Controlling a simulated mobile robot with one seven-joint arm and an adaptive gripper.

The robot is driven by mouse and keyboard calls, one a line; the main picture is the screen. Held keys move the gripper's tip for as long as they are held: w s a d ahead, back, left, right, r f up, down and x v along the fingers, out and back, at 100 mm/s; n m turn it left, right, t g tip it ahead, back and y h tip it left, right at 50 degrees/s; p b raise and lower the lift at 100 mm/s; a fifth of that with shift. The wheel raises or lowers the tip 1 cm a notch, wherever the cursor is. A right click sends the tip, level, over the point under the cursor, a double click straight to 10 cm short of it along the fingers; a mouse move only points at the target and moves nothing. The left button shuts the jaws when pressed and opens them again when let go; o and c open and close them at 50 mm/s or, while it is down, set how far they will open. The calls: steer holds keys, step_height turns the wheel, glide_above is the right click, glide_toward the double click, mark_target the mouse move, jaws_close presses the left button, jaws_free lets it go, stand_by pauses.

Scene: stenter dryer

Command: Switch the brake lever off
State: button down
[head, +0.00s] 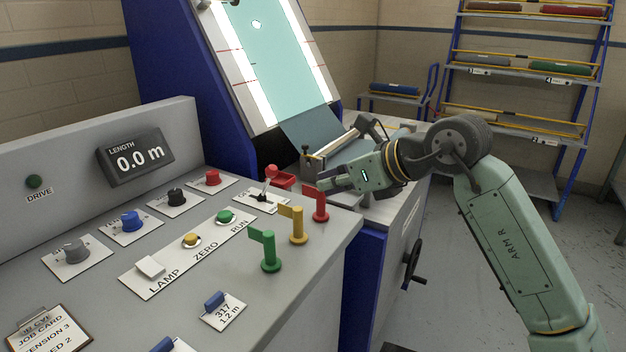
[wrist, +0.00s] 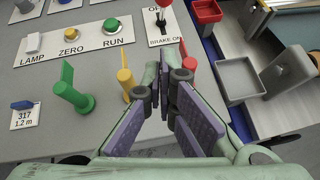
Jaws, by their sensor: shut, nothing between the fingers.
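The brake lever (head: 268,183) has a red knob and stands on a white plate at the panel's far right edge. In the wrist view the lever (wrist: 162,17) is at the top, above the words BRAKE ON on its plate; its knob is partly cut off by the frame edge. I cannot tell which setting it is in. My gripper (head: 327,184) is shut and empty, to the right of the lever in the head view and apart from it. In the wrist view my gripper (wrist: 164,82) is below the lever, with the fingertips pointing toward its plate.
Green (head: 268,250), yellow (head: 298,224) and red (head: 320,202) flag posts stand along the panel's edge, close to my gripper. A red tray (head: 284,180) lies beyond the lever. LAMP, ZERO and RUN buttons and several knobs are left of it. A rack (head: 520,75) stands behind.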

mark_target(268, 183)
steer(key=p+x, duration=0.2)
steer(key=x, duration=0.6)
steer(key=shift+w+a+f, duration=0.15)
steer(key=shift+w+a, duration=0.1)
steer(key=shift+a, duration=0.05)
steer(key=shift+w+a+r+p, duration=0.35)
steer(key=shift+w+a+p, duration=0.45)
steer(key=shift+w+a, duration=0.45)
steer(key=shift+w, duration=0.15)
steer(key=shift+r, duration=0.1)
